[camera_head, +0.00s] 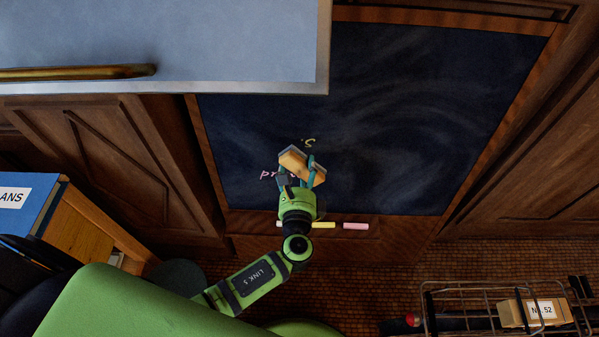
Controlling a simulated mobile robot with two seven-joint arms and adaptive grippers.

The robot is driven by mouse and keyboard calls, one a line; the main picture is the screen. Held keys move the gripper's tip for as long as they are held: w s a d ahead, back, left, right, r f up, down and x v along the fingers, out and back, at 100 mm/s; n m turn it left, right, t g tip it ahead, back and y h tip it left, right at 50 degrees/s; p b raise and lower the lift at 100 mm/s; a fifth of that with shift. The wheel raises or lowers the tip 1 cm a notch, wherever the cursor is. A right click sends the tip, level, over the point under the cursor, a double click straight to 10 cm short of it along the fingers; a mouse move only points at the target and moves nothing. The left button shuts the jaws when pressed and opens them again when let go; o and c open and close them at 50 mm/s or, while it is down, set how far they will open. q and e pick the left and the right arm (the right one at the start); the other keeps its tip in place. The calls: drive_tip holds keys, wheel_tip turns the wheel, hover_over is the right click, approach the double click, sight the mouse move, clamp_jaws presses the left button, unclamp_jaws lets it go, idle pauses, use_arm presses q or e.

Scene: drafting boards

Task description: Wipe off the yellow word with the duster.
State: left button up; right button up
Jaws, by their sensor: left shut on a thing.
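My left gripper (299,178) is shut on the duster (302,164), a tan wooden block with a grey side. It holds the duster over the lower left part of the dark chalkboard (420,120). A bit of yellow writing (309,142) shows just above the duster; any other part of that word is hidden or gone, I cannot tell which. A pink word (268,175) beginning "pr" shows left of the gripper, its rest hidden behind the duster and fingers. Whether the duster touches the board is not clear. My right gripper is not in view.
A chalk ledge (390,226) below the board holds a yellow chalk (323,225) and a pink chalk (355,226). A pale blue panel (220,40) covers the upper left. A wire basket (480,290) stands lower right, a blue box (25,205) at left.

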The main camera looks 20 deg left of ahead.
sight(314, 143)
use_arm(q)
drive_tip(key=shift+b+x, duration=0.75)
drive_tip(key=shift+x, duration=2.05)
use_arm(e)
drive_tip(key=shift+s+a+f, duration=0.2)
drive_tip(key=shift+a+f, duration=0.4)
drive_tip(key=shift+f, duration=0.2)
use_arm(q)
drive_tip(key=shift+a+f, duration=0.1)
drive_tip(key=shift+a, duration=0.05)
drive_tip(key=shift+w+a+f, duration=0.1)
drive_tip(key=shift+w+a, duration=0.1)
drive_tip(key=shift+w, duration=0.3)
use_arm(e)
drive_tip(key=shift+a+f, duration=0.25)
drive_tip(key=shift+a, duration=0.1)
use_arm(q)
drive_tip(key=shift+w+a+b, duration=0.1)
drive_tip(key=shift+w+b, duration=0.3)
drive_tip(key=shift+b, duration=0.05)
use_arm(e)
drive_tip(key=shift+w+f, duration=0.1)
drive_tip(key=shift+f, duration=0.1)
